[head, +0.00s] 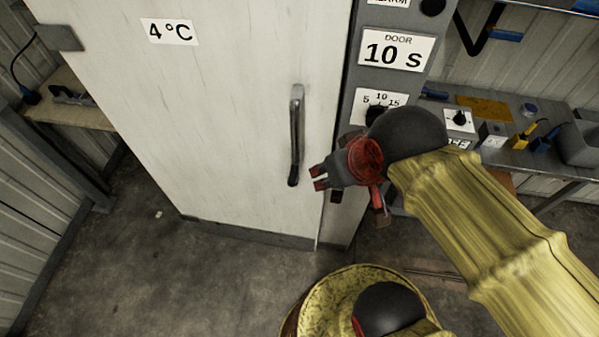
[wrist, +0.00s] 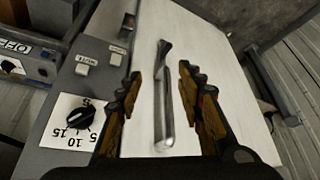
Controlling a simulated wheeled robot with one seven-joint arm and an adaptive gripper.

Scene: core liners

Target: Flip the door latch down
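A long metal lever handle (head: 296,135) stands upright on the white door (head: 225,120). In the wrist view, the handle (wrist: 163,100) shows between the two fingers of my gripper (wrist: 159,70). My gripper (head: 316,178) is open and empty, just right of the handle's lower end in the head view; I cannot tell whether they touch. A small dark fitting (head: 336,196) sits on the grey panel beside the door edge, partly hidden by my gripper. It also shows in the wrist view (wrist: 127,27). I cannot tell whether the handle or this fitting is the latch.
The grey control panel (head: 350,110) carries a "DOOR 10 S" label (head: 396,49) and a dial (wrist: 78,117) beside the door. A bench with tools and boxes (head: 500,135) stands at the right. A shelf (head: 70,110) is at the left. The floor (head: 150,260) before the door is clear.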

